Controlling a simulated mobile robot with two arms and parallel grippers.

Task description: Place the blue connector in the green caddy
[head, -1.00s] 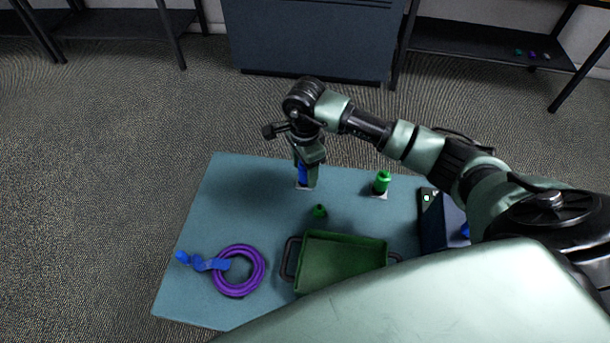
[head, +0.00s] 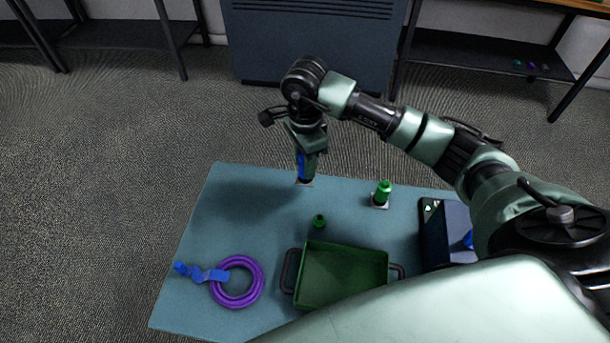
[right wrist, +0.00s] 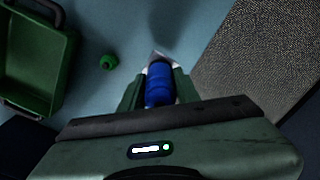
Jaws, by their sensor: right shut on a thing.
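The blue connector (head: 301,165) stands upright at the far edge of the table, over a small pale square plate (head: 305,182). My right gripper (head: 306,172) points down and is shut on it. In the right wrist view the connector (right wrist: 160,84) sits between the two green fingers of the gripper (right wrist: 159,92). I cannot tell whether it still touches the plate. The green caddy (head: 345,246), a tray with dark handles, stands at the near middle of the table and its visible inside is empty. My left gripper is not in view.
A small green piece (head: 319,221) lies between connector and caddy. A green connector (head: 383,192) stands on a pale plate to the right. A purple cable coil (head: 258,284) with a blue end (head: 200,272) lies left. A dark box (head: 450,232) stands right of the caddy.

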